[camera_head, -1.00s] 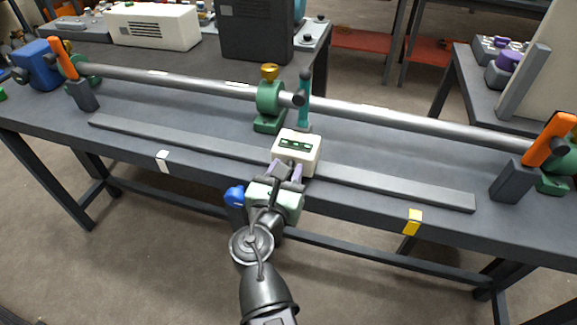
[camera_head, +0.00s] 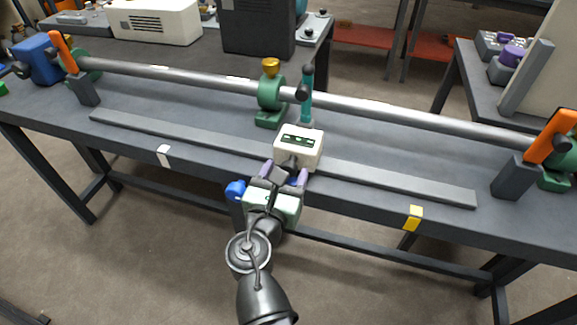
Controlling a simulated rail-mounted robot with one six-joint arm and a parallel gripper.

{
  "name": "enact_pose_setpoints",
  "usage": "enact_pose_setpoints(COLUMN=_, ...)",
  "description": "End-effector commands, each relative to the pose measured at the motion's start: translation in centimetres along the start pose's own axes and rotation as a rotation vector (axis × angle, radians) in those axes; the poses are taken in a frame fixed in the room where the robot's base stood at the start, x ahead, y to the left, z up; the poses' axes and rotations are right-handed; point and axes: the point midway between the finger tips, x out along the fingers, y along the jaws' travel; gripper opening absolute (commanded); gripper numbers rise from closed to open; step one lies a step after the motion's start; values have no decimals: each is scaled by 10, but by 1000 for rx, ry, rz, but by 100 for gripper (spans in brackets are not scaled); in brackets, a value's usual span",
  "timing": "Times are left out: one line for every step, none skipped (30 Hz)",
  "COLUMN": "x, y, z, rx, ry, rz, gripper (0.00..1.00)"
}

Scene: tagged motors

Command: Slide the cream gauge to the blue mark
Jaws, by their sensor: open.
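The cream gauge (camera_head: 299,148) is a boxy block with a dark green display. It sits on the long grey rail (camera_head: 395,184) on the bench, near the middle. My gripper (camera_head: 283,174) is at the gauge's near side with its purple-grey fingers spread open. A dark piece shows between the fingers, against the gauge's front; whether the fingers touch it is unclear. A rounded blue piece (camera_head: 236,189) shows just left of my gripper; I cannot tell whether it is the blue mark or part of my arm. My gripper hides part of the bench's front edge.
A white tag (camera_head: 163,155) and a yellow tag (camera_head: 413,217) are on the bench's front edge. Behind the gauge stand a green clamp (camera_head: 270,98) and a teal post (camera_head: 307,95), by a long metal bar (camera_head: 420,122). The rail is clear either side of the gauge.

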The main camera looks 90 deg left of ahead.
Motion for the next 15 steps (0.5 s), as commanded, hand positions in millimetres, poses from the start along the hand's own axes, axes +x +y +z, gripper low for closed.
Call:
enact_pose_setpoints(x=-14, y=-2, z=0, rx=0, ry=0, rz=1, gripper=60)
enact_pose_setpoints(x=-21, y=-2, z=0, rx=0, ry=0, rz=3, gripper=60)
enact_pose_setpoints(x=-30, y=-2, z=0, rx=0, ry=0, rz=2, gripper=60)
enact_pose_setpoints(x=-36, y=-2, z=0, rx=0, ry=0, rz=1, gripper=60)
enact_pose_setpoints(x=-41, y=-2, z=0, rx=0, ry=0, rz=2, gripper=60)
enact_pose_setpoints(x=-46, y=-1, z=0, rx=0, ry=0, rz=2, gripper=60)
enact_pose_setpoints(x=-49, y=-1, z=0, rx=0, ry=0, rz=1, gripper=60)
enact_pose_setpoints(x=-52, y=-1, z=0, rx=0, ry=0, rz=0, gripper=60)
enact_pose_setpoints(x=-54, y=-1, z=0, rx=0, ry=0, rz=0, gripper=60)
enact_pose_setpoints(x=-55, y=-1, z=0, rx=0, ry=0, rz=0, gripper=60)
enact_pose_setpoints(x=-55, y=-1, z=0, rx=0, ry=0, rz=-1, gripper=60)
enact_pose_setpoints(x=-55, y=0, z=0, rx=0, ry=0, rz=-1, gripper=60)
enact_pose_setpoints(x=-54, y=0, z=0, rx=0, ry=0, rz=-1, gripper=60)
enact_pose_setpoints(x=-54, y=0, z=0, rx=0, ry=0, rz=-1, gripper=60)
enact_pose_setpoints(x=-54, y=0, z=0, rx=0, ry=0, rz=-1, gripper=60)
